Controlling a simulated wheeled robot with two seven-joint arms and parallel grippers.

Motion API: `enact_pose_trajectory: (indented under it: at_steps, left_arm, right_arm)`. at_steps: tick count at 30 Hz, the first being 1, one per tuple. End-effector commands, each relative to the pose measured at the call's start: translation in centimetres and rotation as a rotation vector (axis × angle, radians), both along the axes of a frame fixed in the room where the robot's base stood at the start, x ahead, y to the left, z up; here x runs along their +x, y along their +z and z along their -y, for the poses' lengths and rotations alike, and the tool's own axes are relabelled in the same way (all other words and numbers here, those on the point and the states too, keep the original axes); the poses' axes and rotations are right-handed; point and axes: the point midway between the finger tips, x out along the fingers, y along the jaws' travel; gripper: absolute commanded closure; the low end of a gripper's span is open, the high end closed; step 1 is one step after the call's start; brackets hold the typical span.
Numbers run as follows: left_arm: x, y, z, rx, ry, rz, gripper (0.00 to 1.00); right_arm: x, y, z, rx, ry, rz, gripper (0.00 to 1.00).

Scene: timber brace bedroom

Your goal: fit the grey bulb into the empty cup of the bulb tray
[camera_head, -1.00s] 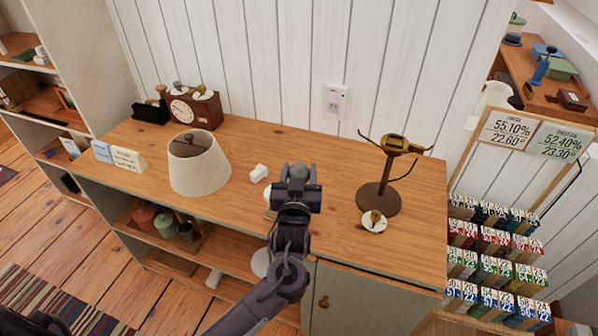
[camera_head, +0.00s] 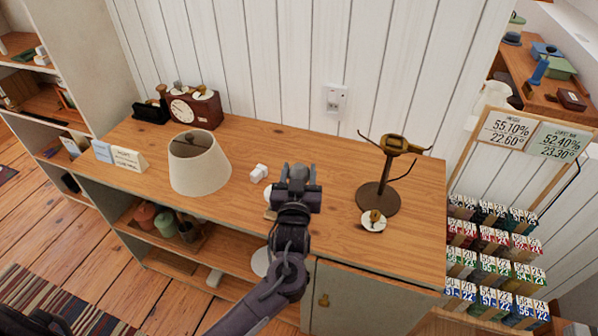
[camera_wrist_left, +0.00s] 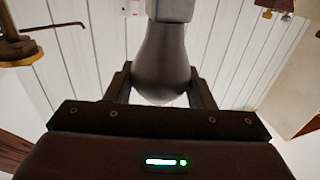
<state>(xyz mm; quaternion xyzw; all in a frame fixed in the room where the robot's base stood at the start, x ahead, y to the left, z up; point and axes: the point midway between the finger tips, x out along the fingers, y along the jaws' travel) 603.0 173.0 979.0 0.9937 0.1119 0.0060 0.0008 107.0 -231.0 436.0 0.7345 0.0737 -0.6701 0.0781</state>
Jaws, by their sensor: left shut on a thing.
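My left gripper (camera_head: 298,175) is over the middle of the wooden cabinet top. In the left wrist view it is shut on the grey bulb (camera_wrist_left: 165,62), whose rounded glass sits between the two fingers and whose cap points to the top of the picture. In the head view the gripper mostly hides the bulb. A small pale edge (camera_head: 270,214) and a white round thing (camera_head: 268,191) show just left of the gripper; they may belong to the bulb tray, which is otherwise hidden. I cannot see the empty cup. My right gripper is not in view.
A clock (camera_head: 194,107) is at the back left.

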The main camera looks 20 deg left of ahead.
Motion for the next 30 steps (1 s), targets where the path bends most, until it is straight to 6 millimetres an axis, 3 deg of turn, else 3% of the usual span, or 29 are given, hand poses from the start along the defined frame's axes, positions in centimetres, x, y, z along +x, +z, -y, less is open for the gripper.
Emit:
enact_pose_trajectory:
  at_steps: [30]
  left_arm:
    - [0.0,-2.2,0.0,0.0,0.001,0.001,0.74]
  right_arm:
    - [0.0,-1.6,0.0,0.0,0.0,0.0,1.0]
